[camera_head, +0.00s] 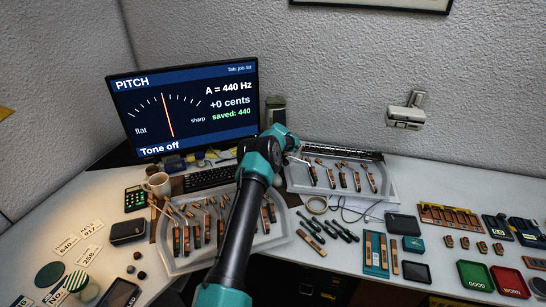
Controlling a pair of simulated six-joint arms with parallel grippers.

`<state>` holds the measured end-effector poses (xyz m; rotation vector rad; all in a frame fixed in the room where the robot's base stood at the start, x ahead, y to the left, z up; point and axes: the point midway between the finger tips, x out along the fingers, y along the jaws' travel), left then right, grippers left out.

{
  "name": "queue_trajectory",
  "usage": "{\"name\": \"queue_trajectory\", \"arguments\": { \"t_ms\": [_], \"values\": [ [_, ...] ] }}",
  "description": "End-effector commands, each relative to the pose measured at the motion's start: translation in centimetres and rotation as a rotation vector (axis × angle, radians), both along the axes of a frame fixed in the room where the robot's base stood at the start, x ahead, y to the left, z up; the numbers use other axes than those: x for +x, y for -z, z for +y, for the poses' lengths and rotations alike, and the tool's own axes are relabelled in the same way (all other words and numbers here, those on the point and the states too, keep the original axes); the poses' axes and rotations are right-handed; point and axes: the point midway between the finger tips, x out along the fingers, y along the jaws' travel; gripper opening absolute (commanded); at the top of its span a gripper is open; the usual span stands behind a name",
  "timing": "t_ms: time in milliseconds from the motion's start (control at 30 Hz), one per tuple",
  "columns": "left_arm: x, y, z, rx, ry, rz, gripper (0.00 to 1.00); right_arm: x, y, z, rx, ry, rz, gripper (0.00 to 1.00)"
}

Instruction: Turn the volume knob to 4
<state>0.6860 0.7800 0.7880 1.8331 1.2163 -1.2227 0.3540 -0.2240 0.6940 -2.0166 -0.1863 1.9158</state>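I cannot make out a volume knob. A small dark box (276,105), perhaps a speaker, stands right of the monitor; my wrist covers its lower part. One arm of mine rises from the bottom edge, left of centre, and seems to be my left. Its wrist is in front of the dark box. My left gripper (298,154) is small and partly hidden beside the wrist, near the back edge of the right grey tray. I cannot tell whether its fingers are open or touch anything. My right gripper is out of view.
The monitor (186,106) shows PITCH, A = 440 Hz and "Tone off". A keyboard (209,178) and a mug (158,183) stand before it. Grey trays (172,268) (380,190) hold piano parts on both sides of my arm. Green and red trays (475,277) lie at right.

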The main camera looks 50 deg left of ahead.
Motion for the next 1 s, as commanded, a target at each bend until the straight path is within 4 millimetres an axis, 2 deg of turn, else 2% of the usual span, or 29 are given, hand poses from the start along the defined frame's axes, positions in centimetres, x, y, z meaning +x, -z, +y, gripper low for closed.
{"name": "queue_trajectory", "arguments": {
  "t_ms": [300,633,1000],
  "values": [
    [0.01,0.13,0.04,0.0,0.0,0.0,0.53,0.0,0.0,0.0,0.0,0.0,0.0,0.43],
    [0.01,0.11,0.03,0.0,0.0,0.0,0.22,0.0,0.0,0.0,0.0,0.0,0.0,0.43],
    [-0.01,0.08,0.08,0.0,0.039,0.0,0.21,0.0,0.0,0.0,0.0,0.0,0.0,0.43]
  ]
}}
